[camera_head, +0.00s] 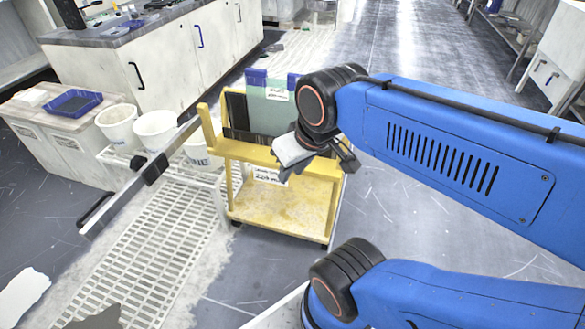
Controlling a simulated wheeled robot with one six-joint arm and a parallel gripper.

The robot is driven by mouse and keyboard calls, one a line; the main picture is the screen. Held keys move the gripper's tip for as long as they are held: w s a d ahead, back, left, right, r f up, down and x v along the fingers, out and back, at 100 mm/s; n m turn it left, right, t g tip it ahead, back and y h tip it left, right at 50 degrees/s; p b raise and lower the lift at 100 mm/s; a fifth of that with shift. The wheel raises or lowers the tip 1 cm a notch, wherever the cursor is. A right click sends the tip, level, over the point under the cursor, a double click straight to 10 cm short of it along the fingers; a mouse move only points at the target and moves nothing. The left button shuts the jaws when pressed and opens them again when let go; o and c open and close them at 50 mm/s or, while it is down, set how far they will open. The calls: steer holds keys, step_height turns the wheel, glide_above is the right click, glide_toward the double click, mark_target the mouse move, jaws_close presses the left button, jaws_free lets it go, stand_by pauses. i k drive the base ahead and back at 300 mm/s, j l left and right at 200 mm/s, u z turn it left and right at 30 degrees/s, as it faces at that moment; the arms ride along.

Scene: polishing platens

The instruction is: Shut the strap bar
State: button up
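The strap bar (125,196) is a long flat silver bar. It reaches from the left post of the yellow cart (280,207) out to the lower left, with a black block along it and a black handle at its far end. It stands swung out away from the cart's front. Upright flat panels (268,112), one green with a label and blue corner pieces, stand in the cart's upper part. My gripper (340,158) is in front of the cart's upper right side, well apart from the bar's handle end. My wrist partly hides it, so its opening is unclear.
White buckets (156,130) stand on a low stand left of the cart, behind the bar. A white grating (145,255) lies on the floor under the bar. A cabinet bench (150,60) is at the back left. The floor aisle at the back right is clear.

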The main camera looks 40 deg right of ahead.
mark_target(152, 170)
steer(key=z, duration=0.3)
steer(key=i+j+z, duration=0.25)
steer(key=j+z, duration=0.3)
steer(key=j, duration=0.15)
steer(key=i+j+z, duration=0.1)
steer(key=j+z, duration=0.15)
steer(key=j, duration=0.15)
steer(key=i+j, duration=0.1)
steer(key=j, duration=0.5)
steer(key=i+j+z, duration=0.1)
steer(key=j, duration=1.15)
steer(key=k+l+u, duration=0.15)
steer(key=l, duration=0.25)
steer(key=k+l+u, duration=0.2)
steer(key=l, duration=0.2)
steer(key=l+u, duration=0.15)
steer(key=l, duration=0.25)
steer(key=k+l+u, duration=0.15)
steer(key=l, duration=0.2)
steer(key=k+l+u, duration=0.15)
steer(key=k+l, duration=0.1)
steer(key=l, duration=0.05)
